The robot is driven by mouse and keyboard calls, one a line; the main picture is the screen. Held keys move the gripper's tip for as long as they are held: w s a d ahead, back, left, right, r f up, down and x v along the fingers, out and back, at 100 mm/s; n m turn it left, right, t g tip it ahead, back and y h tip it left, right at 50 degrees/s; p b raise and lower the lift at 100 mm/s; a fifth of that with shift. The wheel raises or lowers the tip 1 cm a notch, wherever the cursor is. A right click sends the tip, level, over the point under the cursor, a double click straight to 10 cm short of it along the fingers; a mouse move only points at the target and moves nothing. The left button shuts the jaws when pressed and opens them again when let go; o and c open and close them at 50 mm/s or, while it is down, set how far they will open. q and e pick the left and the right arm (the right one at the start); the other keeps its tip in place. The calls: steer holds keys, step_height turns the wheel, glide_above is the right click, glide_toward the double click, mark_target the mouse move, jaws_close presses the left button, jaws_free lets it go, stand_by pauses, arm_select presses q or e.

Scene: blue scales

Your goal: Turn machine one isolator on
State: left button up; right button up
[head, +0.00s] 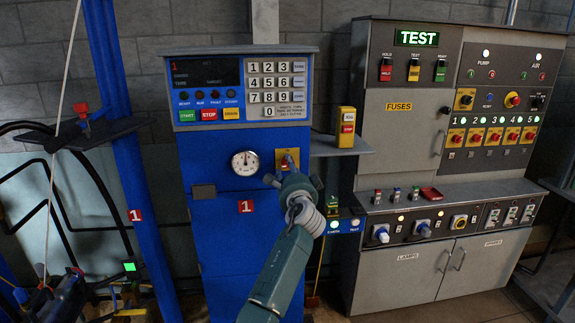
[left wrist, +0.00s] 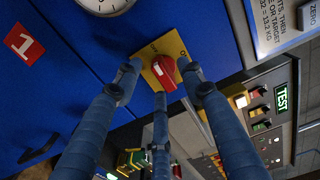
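The machine one isolator is a red rotary knob (left wrist: 164,73) on a yellow plate, set in the blue front of machine one. In the head view the yellow plate (head: 281,157) shows right of the round dial, partly hidden by my gripper. My left gripper (head: 290,176) is right in front of it. In the left wrist view the fingers of my left gripper (left wrist: 162,82) are spread, one on each side of the knob and a third below it. I cannot tell whether any finger touches the knob. My right gripper is not in view.
Machine one has a keypad (head: 276,85) above and a round dial (head: 245,163) left of the isolator. A small shelf (head: 340,148) with a yellow and red button box (head: 346,127) juts out at right. A grey fuse and test cabinet (head: 400,150) stands further right.

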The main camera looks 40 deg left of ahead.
arm_select(q)
steer(key=shift+x, duration=1.25)
jaws_close()
